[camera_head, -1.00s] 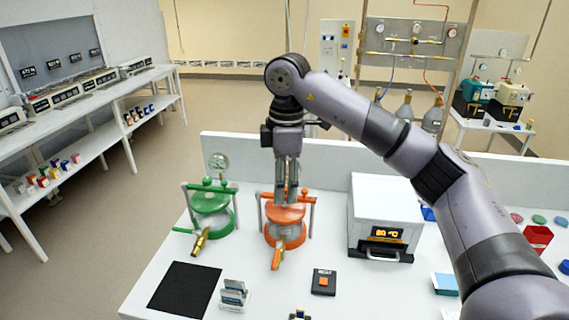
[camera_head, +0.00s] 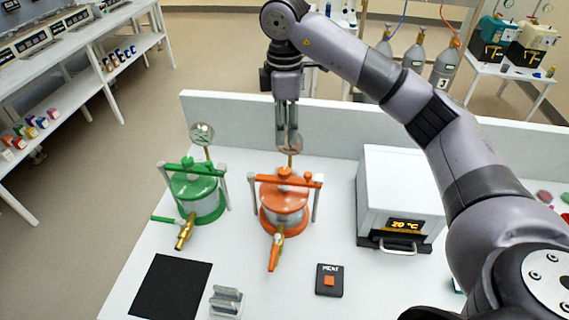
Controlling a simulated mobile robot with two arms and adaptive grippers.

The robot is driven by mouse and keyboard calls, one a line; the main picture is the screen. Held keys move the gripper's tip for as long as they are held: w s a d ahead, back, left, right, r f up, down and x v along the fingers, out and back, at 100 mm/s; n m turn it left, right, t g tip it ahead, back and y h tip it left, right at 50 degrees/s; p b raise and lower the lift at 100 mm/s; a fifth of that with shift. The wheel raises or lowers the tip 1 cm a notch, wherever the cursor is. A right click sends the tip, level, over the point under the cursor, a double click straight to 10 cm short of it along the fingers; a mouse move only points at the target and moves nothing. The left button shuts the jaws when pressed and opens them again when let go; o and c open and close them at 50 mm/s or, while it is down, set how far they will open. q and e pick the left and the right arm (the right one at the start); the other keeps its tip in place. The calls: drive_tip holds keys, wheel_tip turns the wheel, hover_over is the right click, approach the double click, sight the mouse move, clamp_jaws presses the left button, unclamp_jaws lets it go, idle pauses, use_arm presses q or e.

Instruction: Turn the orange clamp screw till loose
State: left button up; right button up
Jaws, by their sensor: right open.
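The orange clamp screw (camera_head: 285,172) sits at the middle of the orange crossbar (camera_head: 302,180) over the orange-lidded pot (camera_head: 284,205). The bar spans the pot between two grey posts. My right gripper (camera_head: 287,147) points down, open and empty, just above the screw in the picture. Its fingers partly cover the pot's round gauge. A gap shows between the fingertips and the screw, though the depth between them is hard to tell. My left gripper is not in view.
A similar green pot (camera_head: 197,190) stands to the left. A white oven (camera_head: 400,195) with a lit display stands to the right. A black mat (camera_head: 170,287), a metal holder (camera_head: 226,301) and a dark box with an orange button (camera_head: 329,280) lie in front. A low wall (camera_head: 235,112) backs the bench.

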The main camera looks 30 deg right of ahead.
drive_tip(key=p, duration=0.3)
hover_over(284, 170)
wheel_tip(284, 170, down, 8)
drive_tip(key=shift+r, duration=0.25)
wheel_tip(284, 170, down, 4)
drive_tip(key=shift+p, duration=0.55)
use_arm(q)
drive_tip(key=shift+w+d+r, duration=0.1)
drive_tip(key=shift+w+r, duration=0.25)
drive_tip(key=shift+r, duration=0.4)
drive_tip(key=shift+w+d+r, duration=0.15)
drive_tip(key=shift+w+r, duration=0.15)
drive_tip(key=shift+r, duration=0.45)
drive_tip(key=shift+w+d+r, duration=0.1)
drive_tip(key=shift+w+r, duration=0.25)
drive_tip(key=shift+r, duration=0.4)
use_arm(e)
drive_tip(key=shift+f, duration=0.85)
drive_tip(key=shift+c, duration=0.2)
drive_tip(key=c, duration=0.5)
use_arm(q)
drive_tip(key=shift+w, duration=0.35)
use_arm(e)
clamp_jaws()
